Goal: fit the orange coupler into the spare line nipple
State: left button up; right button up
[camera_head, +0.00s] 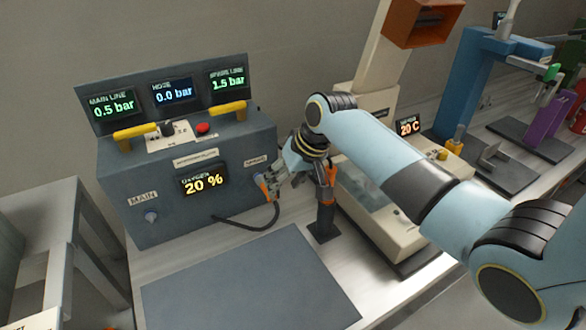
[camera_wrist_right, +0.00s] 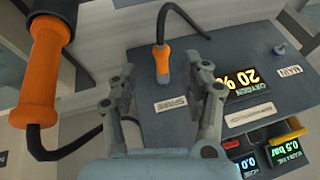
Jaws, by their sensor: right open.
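The orange coupler (camera_wrist_right: 161,55) is at the spare line position on the grey box's front, beside the SPARE label (camera_wrist_right: 170,103). A black hose runs from its end. A bluish-grey piece shows at its tip; I cannot tell whether this is the spare nipple or how deeply it is seated. In the head view the coupler (camera_head: 263,188) is partly hidden by my right gripper (camera_head: 274,180). In the right wrist view my right gripper (camera_wrist_right: 164,75) is open, with one finger on each side of the coupler and gaps between. My left gripper is not in view.
The grey box (camera_head: 150,190) has a bare MAIN nipple (camera_head: 151,216) at left; displays read main 0.5, hose 0.0 and spare 1.5 bar. An orange-and-black tool (camera_head: 327,185) stands close right of my gripper. A flat grey mat (camera_head: 250,285) lies clear in front.

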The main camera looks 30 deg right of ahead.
jog(key=v, duration=0.6)
jog(key=shift+f, duration=0.1)
dwell(0.3)
